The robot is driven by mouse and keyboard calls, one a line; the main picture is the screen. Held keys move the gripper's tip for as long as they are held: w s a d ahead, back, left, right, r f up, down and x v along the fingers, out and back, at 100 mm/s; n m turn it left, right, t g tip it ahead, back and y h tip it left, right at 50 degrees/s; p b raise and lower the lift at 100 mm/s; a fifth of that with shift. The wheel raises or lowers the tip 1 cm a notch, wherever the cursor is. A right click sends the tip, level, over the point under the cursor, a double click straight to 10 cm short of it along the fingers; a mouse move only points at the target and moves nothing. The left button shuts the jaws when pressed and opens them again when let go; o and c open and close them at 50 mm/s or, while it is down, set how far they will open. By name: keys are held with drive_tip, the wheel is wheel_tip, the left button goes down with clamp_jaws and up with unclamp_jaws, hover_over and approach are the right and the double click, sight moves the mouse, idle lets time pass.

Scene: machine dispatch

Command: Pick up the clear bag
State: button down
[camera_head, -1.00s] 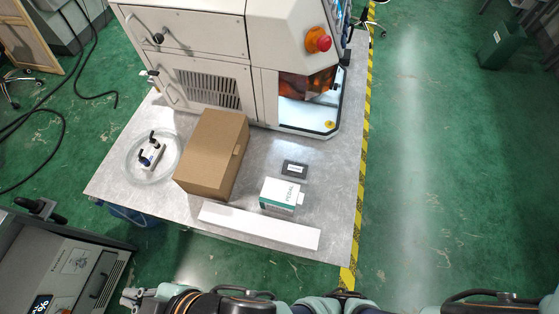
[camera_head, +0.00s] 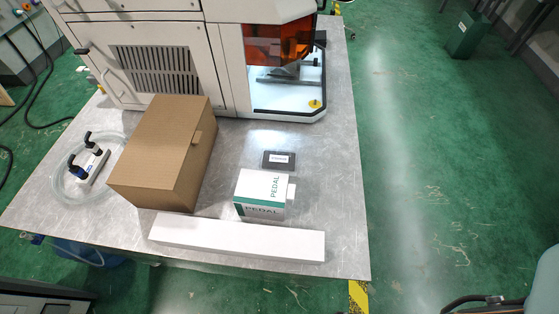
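A clear round coil (camera_head: 64,184), like tubing or clear plastic, lies flat on the left part of the metal table (camera_head: 338,215). A white fitting with black ends (camera_head: 92,165) lies on it. This is the only clear item I can make out; I cannot tell whether it is a bag. My gripper is outside the view, so its distance from the coil does not show.
A brown cardboard box (camera_head: 160,160) stands right of the coil. A PEDAL box (camera_head: 262,192), a small dark box (camera_head: 279,159) and a long white box (camera_head: 235,238) lie farther right. A large machine (camera_head: 160,60) fills the table's back.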

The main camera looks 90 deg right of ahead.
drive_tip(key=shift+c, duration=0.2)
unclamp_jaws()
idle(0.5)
